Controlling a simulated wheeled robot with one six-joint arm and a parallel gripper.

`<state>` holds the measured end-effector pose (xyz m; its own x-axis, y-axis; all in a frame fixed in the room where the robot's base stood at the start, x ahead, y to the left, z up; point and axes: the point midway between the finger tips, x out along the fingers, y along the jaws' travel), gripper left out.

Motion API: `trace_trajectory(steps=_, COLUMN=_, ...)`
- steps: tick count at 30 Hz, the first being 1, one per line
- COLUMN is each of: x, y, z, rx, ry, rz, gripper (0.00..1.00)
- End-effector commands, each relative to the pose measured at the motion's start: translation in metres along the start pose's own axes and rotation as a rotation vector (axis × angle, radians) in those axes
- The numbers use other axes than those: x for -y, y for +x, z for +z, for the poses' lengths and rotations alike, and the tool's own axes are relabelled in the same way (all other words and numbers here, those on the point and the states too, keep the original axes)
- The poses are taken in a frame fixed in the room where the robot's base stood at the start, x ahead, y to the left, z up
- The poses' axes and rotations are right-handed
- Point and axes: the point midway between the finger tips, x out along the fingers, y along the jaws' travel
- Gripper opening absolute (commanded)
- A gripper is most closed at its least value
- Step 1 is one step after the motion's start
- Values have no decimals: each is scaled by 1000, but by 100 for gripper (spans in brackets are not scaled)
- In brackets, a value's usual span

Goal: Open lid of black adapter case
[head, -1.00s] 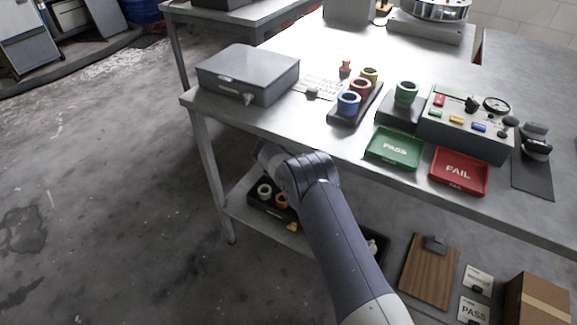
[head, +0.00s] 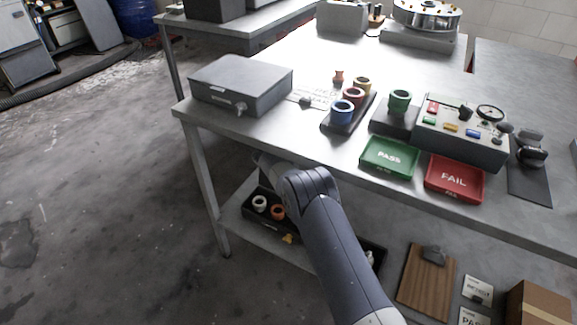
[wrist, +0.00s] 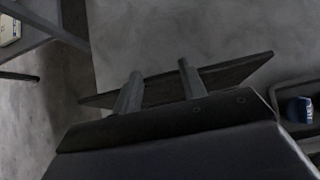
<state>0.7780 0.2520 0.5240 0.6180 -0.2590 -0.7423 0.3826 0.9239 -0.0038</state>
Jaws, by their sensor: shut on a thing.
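The black adapter case (head: 262,226) sits on the lower shelf under the bench, with white and orange rings showing inside it. My arm covers its right part in the head view. In the wrist view a thin dark panel (wrist: 228,72), which looks like its lid, lies tilted across my two fingers. My gripper (wrist: 159,68) is shut on this panel, its fingers a little apart. In the head view my gripper is hidden behind my arm, and the lid cannot be made out there.
A grey case (head: 240,85) with a latch stands above on the bench's left end. A green PASS tray (head: 389,158) and red FAIL tray (head: 454,180) lie near its front edge. A wooden clipboard (head: 425,284) and cardboard box (head: 540,303) are lower right. Floor at left is clear.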

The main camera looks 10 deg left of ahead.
Motion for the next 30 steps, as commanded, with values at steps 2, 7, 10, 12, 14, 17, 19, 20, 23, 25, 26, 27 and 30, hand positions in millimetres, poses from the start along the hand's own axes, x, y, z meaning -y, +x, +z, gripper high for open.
trace_trajectory(steps=2, x=0, y=-4, z=10, rx=15, ry=6, rz=5, gripper=0)
trace_trajectory(steps=7, x=0, y=-4, z=10, rx=15, ry=6, rz=5, gripper=45)
trace_trajectory(steps=10, x=0, y=-3, z=8, rx=11, ry=5, rz=4, gripper=53)
trace_trajectory(steps=12, x=0, y=-2, z=6, rx=9, ry=4, rz=4, gripper=59)
trace_trajectory(steps=14, x=0, y=-2, z=5, rx=8, ry=3, rz=3, gripper=62)
trace_trajectory(steps=17, x=-1, y=-2, z=4, rx=6, ry=3, rz=3, gripper=62)
trace_trajectory(steps=19, x=-1, y=-2, z=4, rx=6, ry=2, rz=3, gripper=62)
trace_trajectory(steps=20, x=-1, y=-2, z=4, rx=5, ry=2, rz=3, gripper=62)
trace_trajectory(steps=23, x=-1, y=-5, z=4, rx=5, ry=2, rz=3, gripper=62)
trace_trajectory(steps=25, x=-1, y=-11, z=6, rx=6, ry=3, rz=4, gripper=62)
trace_trajectory(steps=26, x=-1, y=-14, z=7, rx=7, ry=4, rz=4, gripper=62)
trace_trajectory(steps=27, x=0, y=-18, z=5, rx=6, ry=2, rz=3, gripper=62)
trace_trajectory(steps=30, x=-1, y=-25, z=-5, rx=6, ry=1, rz=2, gripper=62)
